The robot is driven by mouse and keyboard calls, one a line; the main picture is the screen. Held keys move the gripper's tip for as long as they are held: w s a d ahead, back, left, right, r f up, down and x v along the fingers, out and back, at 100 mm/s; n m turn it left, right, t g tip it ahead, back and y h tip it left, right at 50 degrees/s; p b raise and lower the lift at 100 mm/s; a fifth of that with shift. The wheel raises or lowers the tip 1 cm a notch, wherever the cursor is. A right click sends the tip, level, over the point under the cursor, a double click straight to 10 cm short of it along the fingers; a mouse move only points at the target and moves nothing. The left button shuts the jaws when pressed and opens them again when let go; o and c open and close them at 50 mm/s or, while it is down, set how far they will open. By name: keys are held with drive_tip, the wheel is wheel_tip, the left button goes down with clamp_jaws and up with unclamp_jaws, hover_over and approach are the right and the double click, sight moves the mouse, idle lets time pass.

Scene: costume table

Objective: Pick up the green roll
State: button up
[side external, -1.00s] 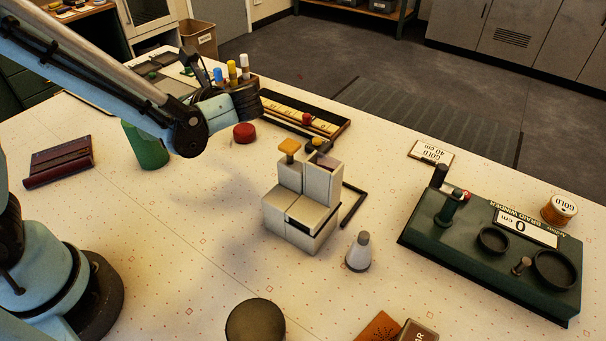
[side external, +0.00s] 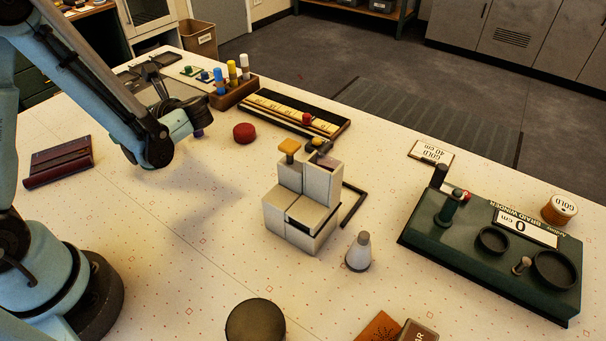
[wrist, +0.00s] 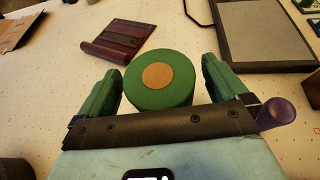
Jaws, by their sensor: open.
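The green roll (wrist: 160,85) is a thick cylinder with a tan round core on its end, in the middle of the wrist view. My gripper (wrist: 162,68) is open, with one green finger on each side of the roll. The left finger looks very close to the roll; I cannot tell whether either finger touches it. In the side external view the roll is hidden behind my arm, and the fingers cannot be made out.
A maroon folded case (side external: 58,162) lies left of my arm, beyond the roll in the wrist view (wrist: 122,42). A dark-framed grey panel (wrist: 265,32) lies at upper right there. A red round piece (side external: 244,133) and pale blocks (side external: 300,212) stand farther right.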

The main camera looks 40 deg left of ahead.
drive_tip(key=shift+a+f, duration=0.1)
drive_tip(key=shift+a, duration=0.05)
drive_tip(key=c, duration=1.1)
